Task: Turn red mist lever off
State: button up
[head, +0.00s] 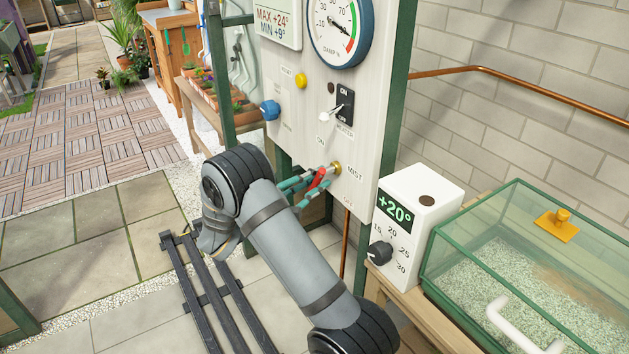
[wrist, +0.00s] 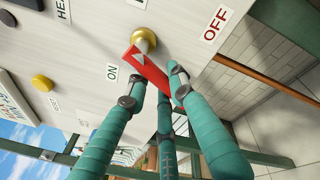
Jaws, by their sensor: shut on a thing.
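The red mist lever (head: 318,179) is on the white panel (head: 307,111), on a brass pivot (head: 336,168) beside the MIST label. In the wrist view the lever (wrist: 151,68) runs from its brass pivot (wrist: 144,40) down and right, pointing between the ON label (wrist: 112,72) and the OFF label (wrist: 215,23). My gripper (head: 304,186) has teal fingers around the lever. In the wrist view my gripper (wrist: 158,82) is shut on it, with fingers on both sides. The lever's outer end is partly hidden by the fingers.
Above the lever are a black heater switch (head: 345,101), a yellow button (head: 301,80) and a round damp gauge (head: 340,32). A blue knob (head: 269,110) is at the panel's left. A white thermostat box (head: 411,222) and a glass gravel tank (head: 530,270) stand to the right.

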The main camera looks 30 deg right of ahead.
grip_shut()
jog(key=n+p, duration=0.1)
jog(key=p, duration=0.1)
jog(key=shift+s+r+p, duration=0.25)
jog(key=shift+r+p, duration=0.1)
jog(key=shift+s+n+p, duration=0.2)
jog(key=shift+n+p, duration=0.4)
jog(key=shift+p, duration=0.3)
jog(key=n+p, duration=0.1)
jog(key=y+p, duration=0.1)
jog(key=shift+s+d+f+n+g+p, duration=0.1)
jog(key=shift+s+f+n+g+p, duration=0.2)
jog(key=shift+s+n+p, duration=0.1)
jog(key=shift+s+f+n+p, duration=0.15)
jog(key=shift+f+n+p, duration=0.2)
jog(key=shift+n, duration=0.25)
jog(key=o, duration=0.9)
grip_release()
jog(key=shift+o, duration=0.2)
